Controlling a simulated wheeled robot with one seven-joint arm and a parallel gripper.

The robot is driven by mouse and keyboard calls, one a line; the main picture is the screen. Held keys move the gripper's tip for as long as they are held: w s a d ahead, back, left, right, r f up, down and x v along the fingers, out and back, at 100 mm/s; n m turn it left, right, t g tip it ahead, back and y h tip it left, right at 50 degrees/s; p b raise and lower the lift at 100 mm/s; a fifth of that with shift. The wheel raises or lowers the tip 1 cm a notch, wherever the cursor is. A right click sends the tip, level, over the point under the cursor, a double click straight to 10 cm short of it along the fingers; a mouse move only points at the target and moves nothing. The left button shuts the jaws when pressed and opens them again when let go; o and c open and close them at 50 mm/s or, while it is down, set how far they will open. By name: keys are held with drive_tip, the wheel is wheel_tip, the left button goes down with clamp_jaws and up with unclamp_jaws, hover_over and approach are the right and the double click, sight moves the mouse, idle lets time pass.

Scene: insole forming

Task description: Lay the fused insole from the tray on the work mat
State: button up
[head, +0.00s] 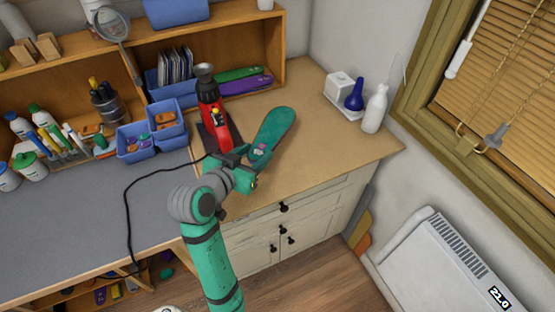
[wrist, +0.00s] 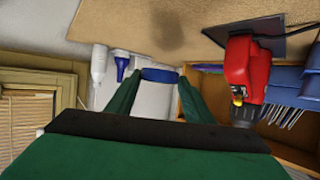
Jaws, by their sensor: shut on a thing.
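In the head view a teal-green insole (head: 274,133) slants up to the right from my gripper (head: 256,160). My gripper is shut on its lower end, where a small pale pinkish patch shows. The insole is over the bare tan worktop, just right of the red tool; I cannot tell how high. In the wrist view the green fingers of my gripper (wrist: 160,92) frame a blue piece, and I cannot tell if it is part of the insole. A flat grey surface (head: 75,225), perhaps the work mat, covers the left bench. I cannot pick out the insole's tray.
The red tool with a dark nozzle (head: 212,118) stands close left of my gripper, a black cord trailing left. Blue bins (head: 138,143) and a wooden shelf (head: 245,50) line the back. A white bottle (head: 376,108) stands back right. The grey surface's front is largely clear.

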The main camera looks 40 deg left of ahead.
hover_over(276, 169)
wheel_tip(276, 169, down, 7)
drive_tip(key=shift+s+r, duration=0.1)
drive_tip(key=shift+s, duration=0.05)
wheel_tip(276, 169, down, 3)
drive_tip(key=shift+f, duration=0.2)
drive_tip(key=o, duration=1.1)
drive_tip(key=shift+c, duration=0.2)
